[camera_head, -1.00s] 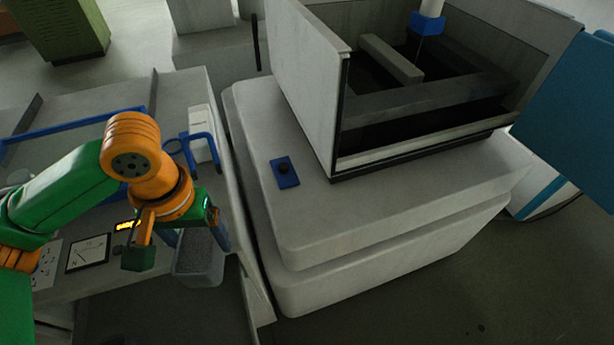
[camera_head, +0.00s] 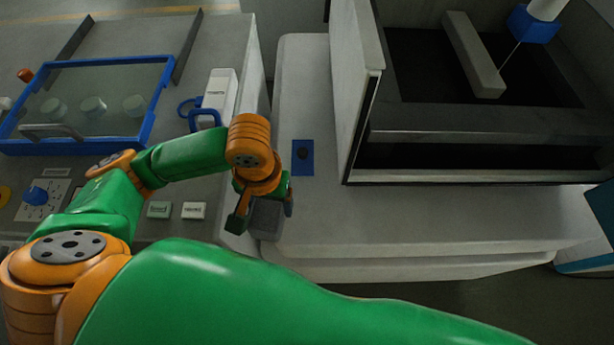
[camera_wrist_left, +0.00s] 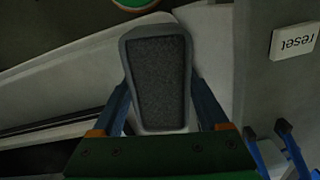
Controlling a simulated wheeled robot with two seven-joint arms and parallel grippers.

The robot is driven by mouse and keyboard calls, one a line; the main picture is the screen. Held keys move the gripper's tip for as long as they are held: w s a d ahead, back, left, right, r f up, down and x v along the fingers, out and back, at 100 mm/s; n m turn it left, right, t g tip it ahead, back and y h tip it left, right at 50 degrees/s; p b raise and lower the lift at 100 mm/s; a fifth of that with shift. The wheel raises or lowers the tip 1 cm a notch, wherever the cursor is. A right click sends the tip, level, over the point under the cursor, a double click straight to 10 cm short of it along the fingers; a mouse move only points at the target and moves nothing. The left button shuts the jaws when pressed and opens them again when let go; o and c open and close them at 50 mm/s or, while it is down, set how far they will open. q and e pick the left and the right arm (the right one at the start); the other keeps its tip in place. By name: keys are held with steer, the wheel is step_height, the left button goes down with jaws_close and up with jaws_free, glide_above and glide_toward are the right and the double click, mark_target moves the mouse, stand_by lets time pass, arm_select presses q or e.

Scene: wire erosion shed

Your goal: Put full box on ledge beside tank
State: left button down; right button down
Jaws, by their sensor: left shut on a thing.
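The full box (camera_head: 265,218) is a small grey tub, mostly hidden by my left gripper (camera_head: 264,208) in the head view. In the left wrist view the box (camera_wrist_left: 158,122) is filled with dark grainy stuff and sits between the two blue fingers, which are shut on it. The ledge (camera_head: 305,215) is the pale machine top left of and in front of the tank (camera_head: 362,100). The box appears over the ledge's near left corner; I cannot tell whether it touches. My right gripper is out of view.
A blue plate with a dark knob (camera_head: 303,157) lies on the ledge near the tank wall. The grey bench (camera_head: 215,40) on the left carries a blue-framed glass lid (camera_head: 95,105) and a white bottle-like block (camera_head: 219,92). The ledge front is clear.

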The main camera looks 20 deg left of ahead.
mark_target(269, 239)
arm_select(q)
steer(key=shift+n, duration=0.9)
steer(key=s, duration=0.1)
steer(key=s+d+p, duration=0.1)
steer(key=s, duration=0.1)
steer(key=s+f+p, duration=0.1)
steer(key=s, duration=0.1)
steer(key=shift+s+d+f, duration=0.1)
steer(key=shift+s+d, duration=0.05)
steer(key=shift+d, duration=0.15)
steer(key=shift+s+d+f, duration=0.1)
steer(key=shift+s+f, duration=0.05)
steer(key=shift+s, duration=0.1)
steer(key=w, duration=0.1)
steer(key=w+f, duration=0.1)
steer(key=w+f+b, duration=0.1)
steer(key=shift+w+d, duration=0.1)
steer(key=shift+d, duration=0.15)
steer(key=w+f, duration=0.2)
steer(key=w, duration=0.1)
steer(key=w+d+f+b, duration=0.1)
steer(key=w+f, duration=0.2)
steer(key=w, duration=0.1)
steer(key=w+f+b, duration=0.1)
steer(key=w+f, duration=0.2)
steer(key=shift+w+d, duration=0.2)
steer(key=shift+d, duration=0.15)
steer(key=shift+f+b, duration=0.4)
steer(key=shift+f, duration=1.15)
steer(key=shift+f, duration=0.1)
